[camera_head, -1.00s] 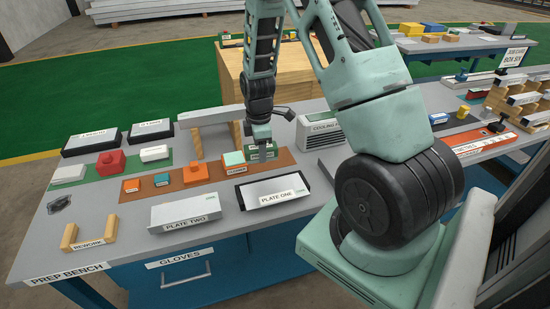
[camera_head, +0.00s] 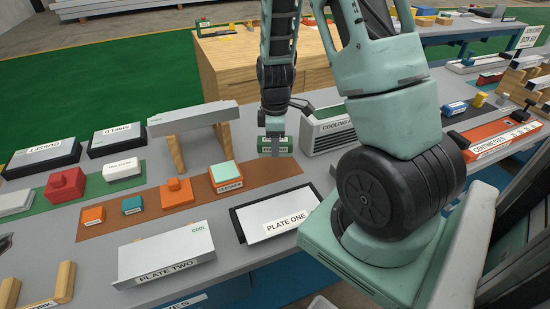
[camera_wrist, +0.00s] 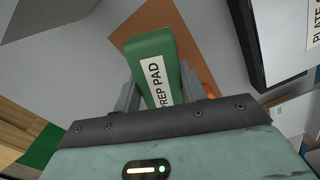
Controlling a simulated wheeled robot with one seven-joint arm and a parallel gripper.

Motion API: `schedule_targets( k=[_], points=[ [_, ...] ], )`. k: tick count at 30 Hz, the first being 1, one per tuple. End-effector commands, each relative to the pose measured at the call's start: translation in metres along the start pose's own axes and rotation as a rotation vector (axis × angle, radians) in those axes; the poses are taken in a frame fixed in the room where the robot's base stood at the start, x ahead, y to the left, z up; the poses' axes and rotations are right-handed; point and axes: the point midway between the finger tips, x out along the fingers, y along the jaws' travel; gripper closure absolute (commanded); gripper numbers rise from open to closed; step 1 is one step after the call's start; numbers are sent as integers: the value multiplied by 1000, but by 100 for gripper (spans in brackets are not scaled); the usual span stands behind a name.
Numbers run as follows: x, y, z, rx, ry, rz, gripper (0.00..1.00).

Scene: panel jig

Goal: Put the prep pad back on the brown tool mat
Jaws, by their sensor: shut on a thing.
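The prep pad is a green block with a white label (camera_head: 275,151); its label reads PREP PAD in the wrist view (camera_wrist: 151,72). My gripper (camera_head: 275,138) points down and is shut on the pad, with one finger on each side of it. The brown tool mat (camera_head: 284,171) is a long strip on the bench. The pad shows at the mat's far right end, overlapping its back edge in the head view. The mat also shows beyond the pad in the wrist view (camera_wrist: 160,16). I cannot tell whether the pad touches the mat.
On the mat stand a mint-topped orange block (camera_head: 225,178), an orange knobbed block (camera_head: 177,193) and smaller blocks. Plate One (camera_head: 280,217) lies in front, and Plate Two (camera_head: 165,253) is to its left. The cooling unit (camera_head: 330,135) stands close right. A grey raised bar (camera_head: 190,119) is behind.

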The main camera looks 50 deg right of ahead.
Motion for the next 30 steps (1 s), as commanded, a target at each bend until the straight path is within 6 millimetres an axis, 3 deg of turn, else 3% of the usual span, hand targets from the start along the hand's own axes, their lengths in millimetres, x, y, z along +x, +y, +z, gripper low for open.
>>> schedule_targets(
  k=[13, 26, 27, 29, 30],
  points=[
    [52, 0, 0, 1, -1, -1, 83],
    [59, 1, 0, 0, 1, 2, 83],
    [58, 1, 0, 0, 1, 2, 50],
    [58, 1, 0, 0, 1, 2, 37],
    [58, 1, 0, 0, 1, 2, 37]
  ],
)
